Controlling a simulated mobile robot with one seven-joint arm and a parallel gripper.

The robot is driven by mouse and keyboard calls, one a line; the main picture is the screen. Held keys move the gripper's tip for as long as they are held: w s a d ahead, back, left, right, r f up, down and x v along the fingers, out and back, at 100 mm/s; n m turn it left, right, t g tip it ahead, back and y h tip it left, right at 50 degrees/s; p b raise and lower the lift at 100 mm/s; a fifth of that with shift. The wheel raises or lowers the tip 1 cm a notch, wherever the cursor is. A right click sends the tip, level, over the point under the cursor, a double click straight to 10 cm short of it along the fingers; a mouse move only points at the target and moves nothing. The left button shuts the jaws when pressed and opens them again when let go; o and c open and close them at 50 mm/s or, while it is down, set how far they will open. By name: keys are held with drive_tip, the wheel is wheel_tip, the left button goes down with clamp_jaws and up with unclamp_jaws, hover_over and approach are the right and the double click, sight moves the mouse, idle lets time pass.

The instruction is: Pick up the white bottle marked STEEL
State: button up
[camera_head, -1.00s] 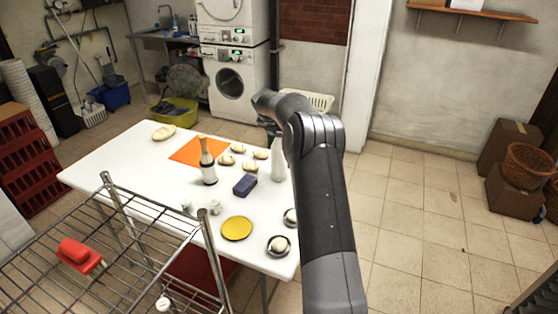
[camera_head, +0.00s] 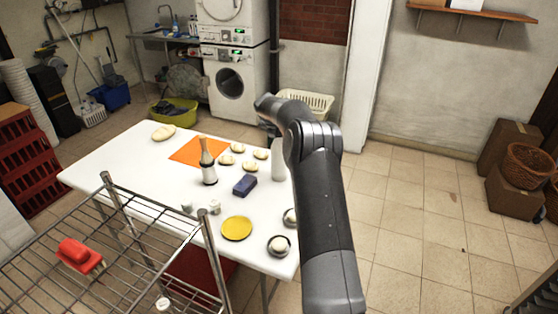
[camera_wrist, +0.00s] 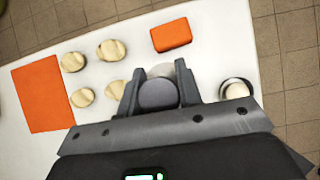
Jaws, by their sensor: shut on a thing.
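The white bottle (camera_head: 278,166) stands upright at the far right side of the white table (camera_head: 120,165), partly hidden by my arm. No marking on it is readable. My gripper (camera_wrist: 158,92) is over its top, with a finger on each side and the grey round cap (camera_wrist: 157,95) between them. The jaws are shut on the bottle. A pale round part of the bottle shows just beyond the cap in the wrist view. I cannot tell whether its base touches the table.
A red-orange block (camera_wrist: 171,35) and a bowl with a bun (camera_wrist: 236,90) lie near my gripper. A wire rack (camera_head: 130,240) stands in front.

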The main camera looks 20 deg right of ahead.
clamp_jaws()
drive_tip(key=shift+f, duration=0.1)
idle(0.4)
